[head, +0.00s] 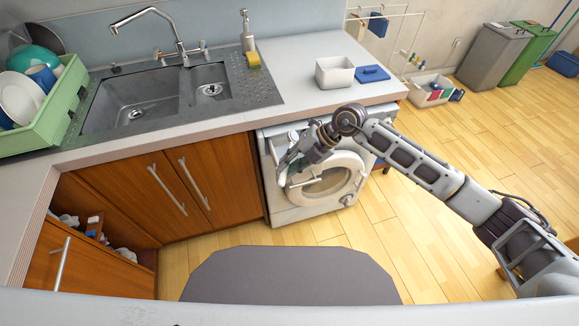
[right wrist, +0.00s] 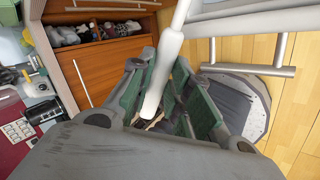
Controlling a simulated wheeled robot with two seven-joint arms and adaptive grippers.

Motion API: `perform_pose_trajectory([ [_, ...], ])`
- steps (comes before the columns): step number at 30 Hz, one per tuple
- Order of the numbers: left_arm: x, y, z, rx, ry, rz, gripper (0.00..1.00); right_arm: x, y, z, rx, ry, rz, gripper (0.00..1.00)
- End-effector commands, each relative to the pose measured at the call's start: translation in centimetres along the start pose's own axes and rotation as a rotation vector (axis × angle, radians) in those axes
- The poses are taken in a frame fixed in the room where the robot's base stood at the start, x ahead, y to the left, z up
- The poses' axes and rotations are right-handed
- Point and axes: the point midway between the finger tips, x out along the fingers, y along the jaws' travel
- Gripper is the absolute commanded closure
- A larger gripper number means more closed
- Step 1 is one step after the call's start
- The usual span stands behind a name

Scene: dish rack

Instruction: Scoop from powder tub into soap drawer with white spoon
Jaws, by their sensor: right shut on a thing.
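My right gripper (head: 292,158) is in front of the upper left part of the washing machine (head: 287,213). In the right wrist view its green-padded fingers (right wrist: 160,98) are shut on the pale handle of the white spoon (right wrist: 168,50). The spoon's scoop end is not clear, so I cannot tell whether it holds powder. The soap drawer is not clear behind my gripper and arm. The white powder tub (head: 335,78) stands open on the worktop, with a blue lid (head: 373,73) lying to its right. My left gripper is not in view.
The worktop (head: 295,55) runs above the machine, with the sink (head: 130,100) to its left. A green dish rack (head: 62,115) holds dishes at far left. Wooden cabinets (head: 215,175) adjoin the machine. The wooden floor (head: 480,130) at right is largely clear.

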Motion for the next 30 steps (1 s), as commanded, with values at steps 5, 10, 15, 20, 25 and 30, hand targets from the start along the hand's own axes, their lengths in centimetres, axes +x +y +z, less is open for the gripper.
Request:
perform_pose_trajectory([
  [5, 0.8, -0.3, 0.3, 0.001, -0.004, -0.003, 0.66, 0.1, -0.2, 0.0, 0.000, 0.000, 0.051, 1.00],
  [10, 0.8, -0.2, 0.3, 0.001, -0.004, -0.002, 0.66, 0.0, -0.1, 0.0, -0.001, -0.001, 0.058, 1.00],
  [15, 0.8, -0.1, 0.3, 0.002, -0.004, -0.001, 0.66, 0.0, -0.1, 0.0, -0.001, -0.001, 0.058, 1.00],
  [20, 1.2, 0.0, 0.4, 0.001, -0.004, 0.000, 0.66, 0.1, -0.3, 0.0, 0.000, 0.000, 0.084, 1.00],
  [25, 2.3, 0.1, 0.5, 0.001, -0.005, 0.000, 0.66, 0.2, -0.6, 0.1, 0.001, 0.000, 0.146, 1.00],
  [30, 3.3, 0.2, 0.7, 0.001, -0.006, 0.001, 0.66, 0.3, -0.7, 0.0, 0.000, 0.000, 0.213, 1.00],
])
